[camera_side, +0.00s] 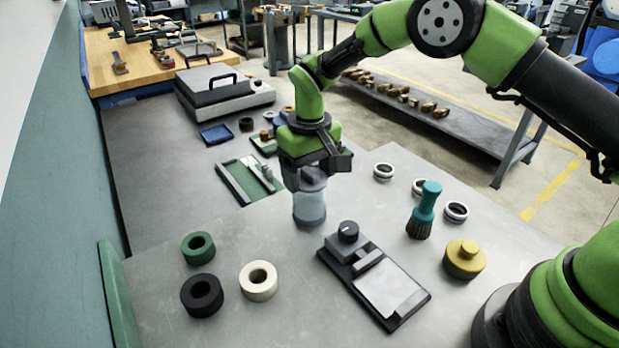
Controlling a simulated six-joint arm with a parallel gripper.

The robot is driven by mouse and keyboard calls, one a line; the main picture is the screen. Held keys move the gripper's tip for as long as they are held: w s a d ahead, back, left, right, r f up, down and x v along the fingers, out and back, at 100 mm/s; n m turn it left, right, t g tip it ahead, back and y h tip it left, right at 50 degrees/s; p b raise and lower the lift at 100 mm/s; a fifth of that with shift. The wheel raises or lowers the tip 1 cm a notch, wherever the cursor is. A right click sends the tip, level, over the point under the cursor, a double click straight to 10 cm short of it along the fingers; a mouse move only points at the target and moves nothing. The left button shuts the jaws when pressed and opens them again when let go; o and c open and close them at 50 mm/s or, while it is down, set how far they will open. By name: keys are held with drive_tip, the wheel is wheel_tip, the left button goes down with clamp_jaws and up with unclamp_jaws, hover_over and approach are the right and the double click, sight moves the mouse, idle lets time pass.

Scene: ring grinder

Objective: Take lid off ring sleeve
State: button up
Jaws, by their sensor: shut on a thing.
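The ring sleeve (309,209) is a clear, bluish-grey cylinder standing upright on the grey table. My gripper (311,175) points straight down over its top. The jaws are shut around the upper part of the sleeve, where the lid sits. The lid is mostly hidden by the jaws, and I cannot tell whether it is still seated on the sleeve or slightly apart from it.
A dark device with a knob and pale plate (390,290) stands just right of the sleeve. A teal brush (424,210), a yellow knobbed piece (464,259) and several small rings lie further right. Three tape rolls (258,281) lie front left. A green tray (246,181) is behind.

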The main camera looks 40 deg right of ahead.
drive_tip(key=shift+r, duration=0.1)
wheel_tip(320, 180, up, 8)
drive_tip(key=shift+r, duration=0.1)
drive_tip(key=d, duration=0.2)
drive_tip(key=m, duration=0.5)
hover_over(382, 208)
wheel_tip(382, 208, down, 11)
drive_tip(key=shift+f, duration=2.4)
